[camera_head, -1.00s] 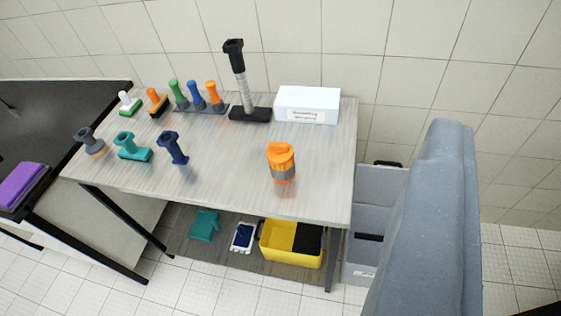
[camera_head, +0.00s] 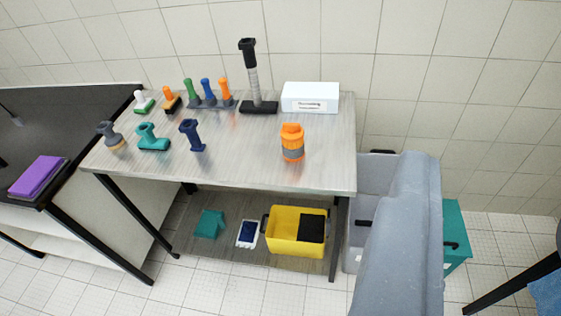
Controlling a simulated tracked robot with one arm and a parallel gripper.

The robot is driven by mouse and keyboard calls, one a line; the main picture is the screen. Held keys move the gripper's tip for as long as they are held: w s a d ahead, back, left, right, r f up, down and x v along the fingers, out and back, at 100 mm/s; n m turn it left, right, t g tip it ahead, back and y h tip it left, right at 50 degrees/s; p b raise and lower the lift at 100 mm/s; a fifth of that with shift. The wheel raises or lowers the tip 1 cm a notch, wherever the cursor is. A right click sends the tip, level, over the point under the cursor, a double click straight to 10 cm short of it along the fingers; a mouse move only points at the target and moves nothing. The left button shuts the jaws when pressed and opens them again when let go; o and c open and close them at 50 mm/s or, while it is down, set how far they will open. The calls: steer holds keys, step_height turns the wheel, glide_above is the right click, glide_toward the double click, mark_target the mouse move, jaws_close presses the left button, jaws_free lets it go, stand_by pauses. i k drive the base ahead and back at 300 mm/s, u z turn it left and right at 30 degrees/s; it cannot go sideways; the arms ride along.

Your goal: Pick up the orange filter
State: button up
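The orange filter (camera_head: 292,142) stands upright on the grey table, toward its right end. It is a short cylinder with an orange top, a grey band around the middle and an orange base. Nothing touches it and it is fully visible. No fingertips of my gripper show in the view. A large grey-blue shape at the lower right looks like part of my own arm, apart from the filter in the picture.
The table (camera_head: 240,168) also holds a white box (camera_head: 310,98), a tall black-and-grey tool (camera_head: 253,80) and several coloured brushes. A yellow bin (camera_head: 286,246) sits on the shelf below. A dark bench with a purple block (camera_head: 38,177) stands left. Table space around the filter is clear.

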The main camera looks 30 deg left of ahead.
mark_target(293, 146)
steer(key=z, duration=0.5)
steer(key=i, duration=1.3)
steer(key=u, duration=0.55)
